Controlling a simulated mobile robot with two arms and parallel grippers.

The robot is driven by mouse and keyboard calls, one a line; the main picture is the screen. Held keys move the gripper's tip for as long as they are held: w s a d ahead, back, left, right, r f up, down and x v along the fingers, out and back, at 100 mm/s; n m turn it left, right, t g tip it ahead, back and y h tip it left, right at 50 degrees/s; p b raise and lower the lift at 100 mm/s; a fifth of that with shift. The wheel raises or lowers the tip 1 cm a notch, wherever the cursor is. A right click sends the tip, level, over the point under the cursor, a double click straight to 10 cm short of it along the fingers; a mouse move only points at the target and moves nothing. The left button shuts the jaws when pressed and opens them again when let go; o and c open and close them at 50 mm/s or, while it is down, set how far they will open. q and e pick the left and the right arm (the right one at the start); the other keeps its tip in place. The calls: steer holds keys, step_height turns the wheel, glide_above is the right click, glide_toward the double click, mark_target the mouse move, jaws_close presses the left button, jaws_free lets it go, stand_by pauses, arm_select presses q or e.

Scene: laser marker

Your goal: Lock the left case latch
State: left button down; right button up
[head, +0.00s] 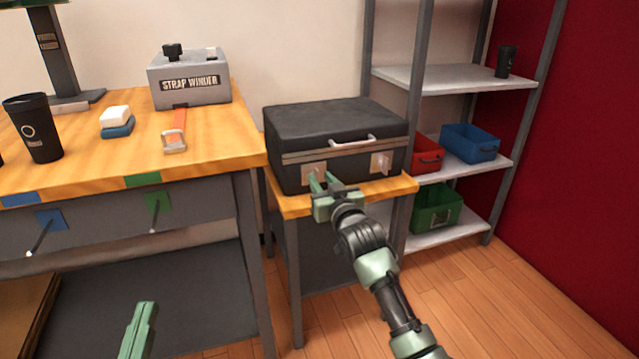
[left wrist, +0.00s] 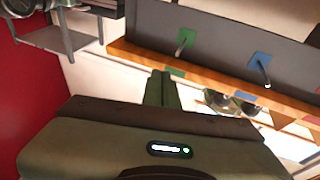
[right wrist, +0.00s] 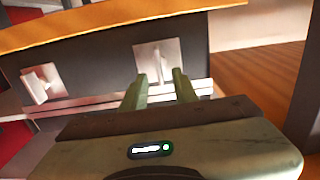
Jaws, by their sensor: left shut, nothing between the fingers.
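The black case (head: 325,130) stands closed on a small wooden-topped stand. Its front has a silver handle (head: 352,143) and two metal latches: the left latch (head: 312,171) and the right latch (head: 381,163). My right gripper (head: 322,181) is at the left latch, partly covering it. In the right wrist view, the picture is turned over and the left latch (right wrist: 160,62) lies just beyond the open, empty fingers (right wrist: 160,88); contact is unclear. The right latch (right wrist: 42,84) is further left there. My left gripper (head: 143,325) is shut and empty, low in front of the workbench; its fingers show in the left wrist view (left wrist: 163,88).
The workbench (head: 120,185) at left holds a strap winder (head: 190,85), a dark cup (head: 35,130) and blocks. Blue and green drawer pulls stick out of its front. A shelf rack at right holds red, blue (head: 470,143) and green (head: 437,207) bins. The right floor is clear.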

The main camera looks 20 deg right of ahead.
arm_select(q)
steer(key=shift+s+r+t+h, duration=0.2)
steer(key=shift+r+t, duration=0.1)
steer(key=shift+r, duration=0.2)
steer(key=shift+s+r+t+h, duration=0.1)
steer(key=shift+r+t+h, duration=0.15)
steer(key=shift+r, duration=0.25)
arm_select(e)
steer(key=shift+w, duration=0.7)
jaws_close()
